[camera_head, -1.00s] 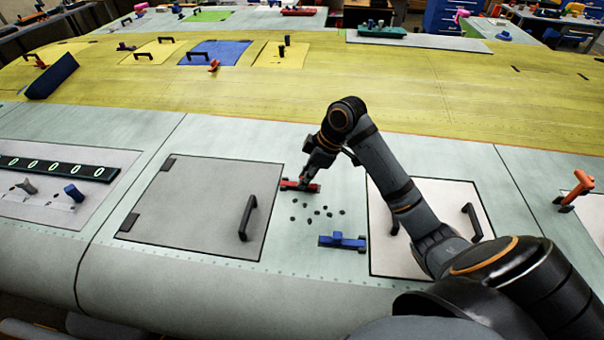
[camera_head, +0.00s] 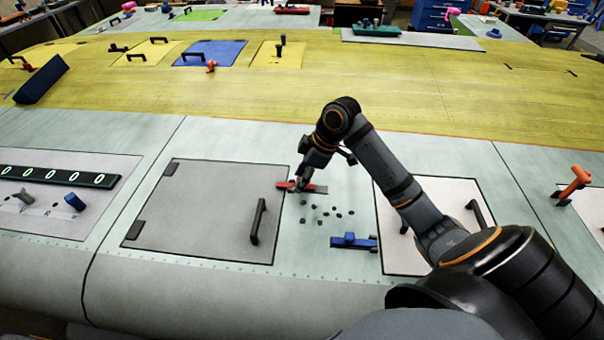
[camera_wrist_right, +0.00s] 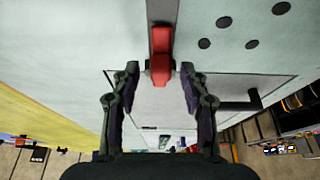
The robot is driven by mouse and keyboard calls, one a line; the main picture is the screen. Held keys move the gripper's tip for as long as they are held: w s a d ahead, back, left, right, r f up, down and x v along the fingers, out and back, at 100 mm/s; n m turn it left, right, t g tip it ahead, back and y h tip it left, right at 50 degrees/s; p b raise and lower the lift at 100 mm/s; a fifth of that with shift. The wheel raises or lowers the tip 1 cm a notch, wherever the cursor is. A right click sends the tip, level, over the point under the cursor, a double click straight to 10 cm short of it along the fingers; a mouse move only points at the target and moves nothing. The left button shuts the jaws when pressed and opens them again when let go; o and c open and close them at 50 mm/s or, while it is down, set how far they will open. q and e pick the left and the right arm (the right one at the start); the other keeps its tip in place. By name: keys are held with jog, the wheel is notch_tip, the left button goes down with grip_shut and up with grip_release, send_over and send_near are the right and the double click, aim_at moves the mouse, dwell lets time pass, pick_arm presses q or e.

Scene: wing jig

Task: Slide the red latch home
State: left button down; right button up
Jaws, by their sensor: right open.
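The red latch (camera_head: 286,185) lies on the pale green wing skin at the right edge of the grey hatch (camera_head: 200,205). Its left end reaches over the hatch edge, and a grey strip of its track shows at its right. My right gripper (camera_head: 302,181) is over the latch, pointing down. In the right wrist view the red latch (camera_wrist_right: 160,68) lies between the two spread fingers (camera_wrist_right: 159,75), with a gap on each side. The gripper is open and holds nothing. My left gripper is not in view.
A blue latch (camera_head: 354,242) sits nearer, beside a white hatch (camera_head: 400,258). Several small dark discs (camera_head: 325,210) lie between the latches. The grey hatch has a black handle (camera_head: 258,221). An orange handle (camera_head: 574,184) stands at the far right.

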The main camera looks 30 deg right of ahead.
jog(key=v, duration=1.2)
jog(key=shift+w, duration=0.1)
